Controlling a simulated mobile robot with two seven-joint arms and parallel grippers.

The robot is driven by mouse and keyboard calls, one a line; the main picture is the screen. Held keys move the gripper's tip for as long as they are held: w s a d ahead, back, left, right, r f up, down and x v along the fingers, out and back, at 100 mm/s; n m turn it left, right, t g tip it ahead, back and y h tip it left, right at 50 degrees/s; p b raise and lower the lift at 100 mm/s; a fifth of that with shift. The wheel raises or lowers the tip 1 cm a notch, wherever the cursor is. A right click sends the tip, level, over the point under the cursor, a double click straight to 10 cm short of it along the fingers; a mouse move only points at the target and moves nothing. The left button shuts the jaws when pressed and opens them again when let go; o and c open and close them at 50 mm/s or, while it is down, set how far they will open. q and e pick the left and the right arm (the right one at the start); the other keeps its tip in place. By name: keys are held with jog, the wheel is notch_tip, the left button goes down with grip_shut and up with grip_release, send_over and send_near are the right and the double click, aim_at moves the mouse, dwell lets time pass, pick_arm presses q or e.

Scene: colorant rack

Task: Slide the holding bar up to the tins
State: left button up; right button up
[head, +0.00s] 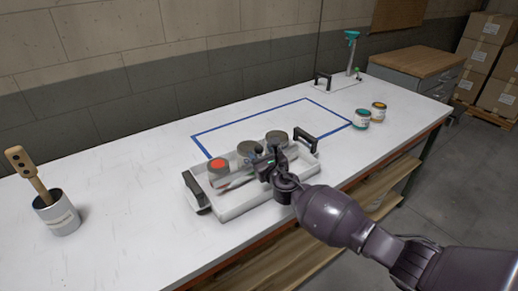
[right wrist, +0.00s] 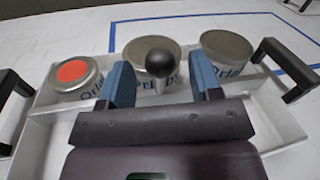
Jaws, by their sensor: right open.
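A white tray (head: 238,208) with black end handles holds three tins in a row. The left tin (head: 218,173) has an orange-red disc on its lid; the middle tin (head: 246,150) and right tin (head: 276,139) look plain grey on top. My right gripper (head: 268,164) is over the tray's near side, in front of the tins. In the right wrist view its blue-padded fingers (right wrist: 160,80) are open, one on each side of a black ball knob (right wrist: 160,58) on a short post. The holding bar under the knob is mostly hidden by my gripper. My left gripper is out of view.
A blue taped rectangle (head: 228,131) lies behind the tray. Two small jars (head: 362,119) stand to its right, and a pot with a wooden paddle (head: 56,213) stands far left. The white bench (head: 120,213) is clear between pot and tray.

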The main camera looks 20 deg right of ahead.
jog(key=s+d, duration=0.1)
jog(key=s, duration=0.7)
jog(key=shift+s+p, duration=0.15)
jog(key=shift+p, duration=0.3)
